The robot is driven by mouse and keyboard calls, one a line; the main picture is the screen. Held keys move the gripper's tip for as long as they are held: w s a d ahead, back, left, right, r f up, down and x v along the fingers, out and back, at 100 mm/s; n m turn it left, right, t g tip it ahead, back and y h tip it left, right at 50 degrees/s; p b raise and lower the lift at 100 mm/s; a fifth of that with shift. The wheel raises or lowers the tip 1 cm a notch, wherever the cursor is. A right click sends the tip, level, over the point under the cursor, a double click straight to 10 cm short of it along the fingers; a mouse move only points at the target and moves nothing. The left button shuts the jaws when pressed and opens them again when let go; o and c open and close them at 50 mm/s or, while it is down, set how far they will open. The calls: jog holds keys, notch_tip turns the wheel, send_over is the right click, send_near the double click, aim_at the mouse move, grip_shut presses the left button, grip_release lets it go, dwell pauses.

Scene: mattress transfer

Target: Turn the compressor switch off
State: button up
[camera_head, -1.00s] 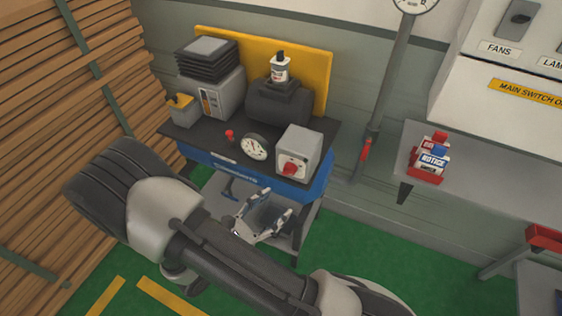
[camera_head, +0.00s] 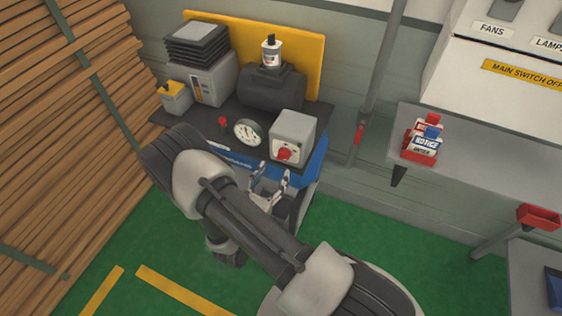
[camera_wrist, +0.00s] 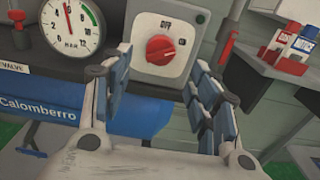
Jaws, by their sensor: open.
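The compressor switch is a red rotary knob (camera_head: 285,154) on the front of a grey box (camera_head: 296,128) at the right end of the compressor bench. In the wrist view the knob (camera_wrist: 160,49) sits on a white plate with OFF marked above and another mark at its right. The knob's pointer looks turned toward the right-hand mark. My gripper (camera_head: 269,168) is open and empty, just in front of and below the switch box. In the wrist view its fingers (camera_wrist: 160,75) stand apart on either side below the knob, not touching it.
A pressure gauge (camera_head: 247,132) and a red valve (camera_head: 223,122) are left of the switch. A black tank (camera_head: 272,90) stands behind. A blue Calomberro panel (camera_wrist: 40,108) lies below the bench edge.

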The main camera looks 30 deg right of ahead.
aim_at(283, 156)
jog(key=x, duration=0.6)
jog(key=shift+w+d+b, duration=0.15)
jog(key=shift+d+b, duration=0.1)
jog(key=shift+b, duration=0.1)
jog(key=c, duration=1.1)
